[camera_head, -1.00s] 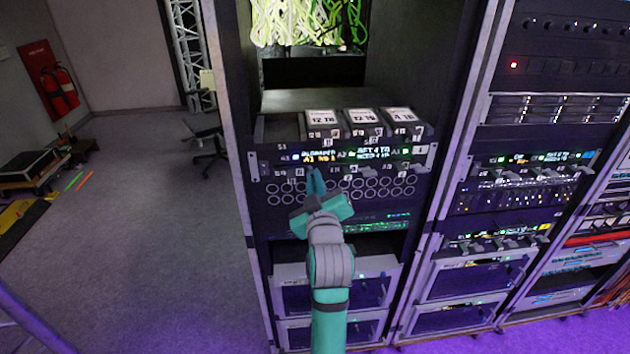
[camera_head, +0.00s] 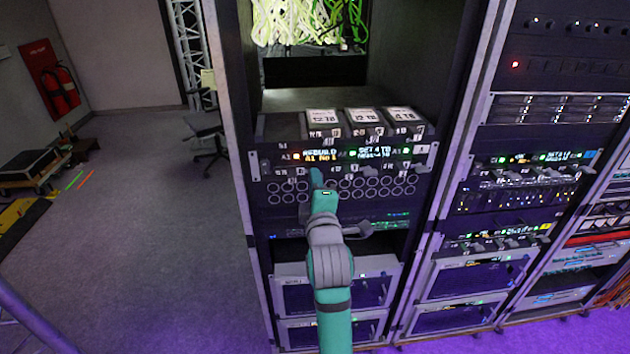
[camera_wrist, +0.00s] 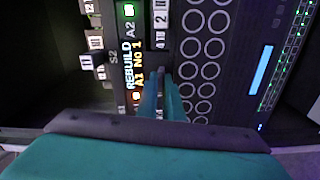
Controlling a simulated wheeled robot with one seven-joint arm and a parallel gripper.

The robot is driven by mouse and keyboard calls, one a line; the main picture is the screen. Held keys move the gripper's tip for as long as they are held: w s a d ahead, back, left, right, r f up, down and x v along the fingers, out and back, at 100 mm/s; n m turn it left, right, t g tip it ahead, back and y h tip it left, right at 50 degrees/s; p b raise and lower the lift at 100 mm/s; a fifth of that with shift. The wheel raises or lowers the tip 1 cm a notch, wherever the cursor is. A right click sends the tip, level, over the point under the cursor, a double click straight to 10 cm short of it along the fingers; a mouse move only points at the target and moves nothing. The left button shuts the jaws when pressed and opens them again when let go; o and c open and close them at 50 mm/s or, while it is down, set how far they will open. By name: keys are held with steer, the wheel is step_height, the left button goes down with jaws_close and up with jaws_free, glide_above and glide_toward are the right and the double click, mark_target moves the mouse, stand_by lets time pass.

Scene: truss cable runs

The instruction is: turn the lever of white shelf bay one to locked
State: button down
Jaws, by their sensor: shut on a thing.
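The white-framed shelf (camera_head: 423,160) sits in the middle of the near rack. Its display (camera_head: 320,153) shows "REBUILD" and "A1 No 1", with an orange light at its left end. My gripper (camera_head: 316,178) is at the shelf's front, just below that text. In the wrist view my two teal fingers (camera_wrist: 164,98) are close together at the row under the display (camera_wrist: 132,72). They are shut on the bay one lever, which they largely hide. I cannot read its position or any lock mark.
Several labelled drive boxes (camera_head: 362,117) stand on top of the shelf. A panel of round ports (camera_head: 375,190) lies directly below it. Other lever handles (camera_head: 405,168) stick out to the right. A second rack (camera_head: 520,200) stands at the right. Open floor (camera_head: 140,220) lies at the left.

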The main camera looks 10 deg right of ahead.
steer(key=shift+f+n, duration=0.1)
steer(key=shift+n, duration=0.6)
steer(key=c, duration=1.9)
jaws_free()
steer(key=s, duration=1.1)
